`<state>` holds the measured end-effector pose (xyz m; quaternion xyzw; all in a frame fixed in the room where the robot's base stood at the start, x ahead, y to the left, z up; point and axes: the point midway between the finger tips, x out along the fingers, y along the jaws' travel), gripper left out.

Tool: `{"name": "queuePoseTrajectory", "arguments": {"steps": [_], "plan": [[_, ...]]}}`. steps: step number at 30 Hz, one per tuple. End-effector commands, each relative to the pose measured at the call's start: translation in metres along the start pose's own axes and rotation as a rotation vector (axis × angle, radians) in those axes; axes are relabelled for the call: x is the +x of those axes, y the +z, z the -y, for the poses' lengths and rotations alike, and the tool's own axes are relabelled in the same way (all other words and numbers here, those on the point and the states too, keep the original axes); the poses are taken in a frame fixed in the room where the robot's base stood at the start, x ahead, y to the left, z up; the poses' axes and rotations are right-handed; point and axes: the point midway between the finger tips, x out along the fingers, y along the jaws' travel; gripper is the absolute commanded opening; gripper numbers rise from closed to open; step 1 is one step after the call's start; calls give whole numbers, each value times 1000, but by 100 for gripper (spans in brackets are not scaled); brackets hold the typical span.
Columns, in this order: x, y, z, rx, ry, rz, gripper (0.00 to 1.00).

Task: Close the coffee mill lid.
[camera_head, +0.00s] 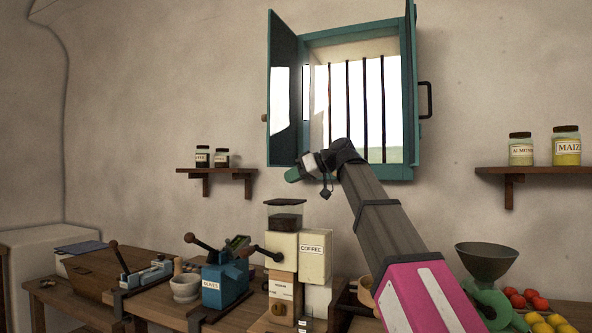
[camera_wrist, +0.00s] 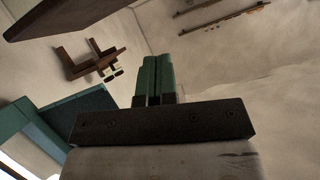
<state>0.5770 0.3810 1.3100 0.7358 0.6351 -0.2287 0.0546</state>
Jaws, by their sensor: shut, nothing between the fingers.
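The coffee mill (camera_head: 284,245) stands upright on the wooden counter, cream-coloured with a wooden lower part. A clear hopper (camera_head: 286,222) with dark contents tops it, under a thin flat top piece (camera_head: 286,202). I cannot tell from this angle whether that piece is the lid or how it sits. My gripper (camera_head: 292,175) is above the mill, in front of the wall below the window, apart from the mill. In the wrist view its green fingers (camera_wrist: 152,78) are together and empty. The mill is not recognisable in the wrist view.
A box labelled COFFEE (camera_head: 315,250) stands right of the mill. Left are a blue device (camera_head: 224,285) with a raised lever and a mortar (camera_head: 185,288). A funnel grinder (camera_head: 487,265) stands right. The teal window shutter (camera_head: 283,95) and a small shelf (camera_head: 217,171) are near my gripper.

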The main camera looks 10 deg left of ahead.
Motion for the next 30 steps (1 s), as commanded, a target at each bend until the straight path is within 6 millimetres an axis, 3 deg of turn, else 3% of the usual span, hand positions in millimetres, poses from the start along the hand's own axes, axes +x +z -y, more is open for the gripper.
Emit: {"name": "queuePoseTrajectory", "arguments": {"steps": [3,15,30], "plan": [[6,17,10,-100,45,1,0],[24,53,17,-371,168,0,0],[31,67,15,-364,166,0,0]]}}
